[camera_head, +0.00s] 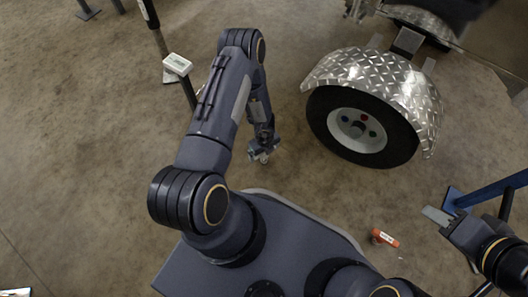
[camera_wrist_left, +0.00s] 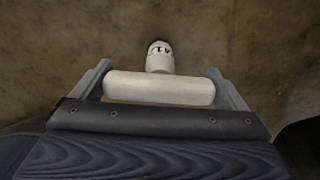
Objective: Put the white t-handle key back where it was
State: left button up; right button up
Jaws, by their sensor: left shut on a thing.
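The white t-handle key (camera_wrist_left: 160,88) is held in my left gripper. In the left wrist view its white crossbar lies crosswise between the two grey fingers, with the shaft and its dark-marked end (camera_wrist_left: 159,50) pointing away over the brown floor. In the head view my left gripper (camera_head: 263,154) hangs above the floor, left of the trailer wheel and apart from it; the key is too small there to make out clearly. My right gripper (camera_head: 437,216) is at the right edge, near a blue bar, and its finger opening cannot be made out.
A trailer wheel (camera_head: 351,129) with coloured spots on its white hub stands under a diamond-plate fender (camera_head: 345,67). A white device (camera_head: 177,65) tops a dark post at the upper left. An orange object (camera_head: 384,237) lies on the floor. A blue bar (camera_head: 492,192) is at right.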

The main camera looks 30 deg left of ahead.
pick_arm(q)
jog(key=o, duration=1)
jog(key=shift+o, duration=0.2)
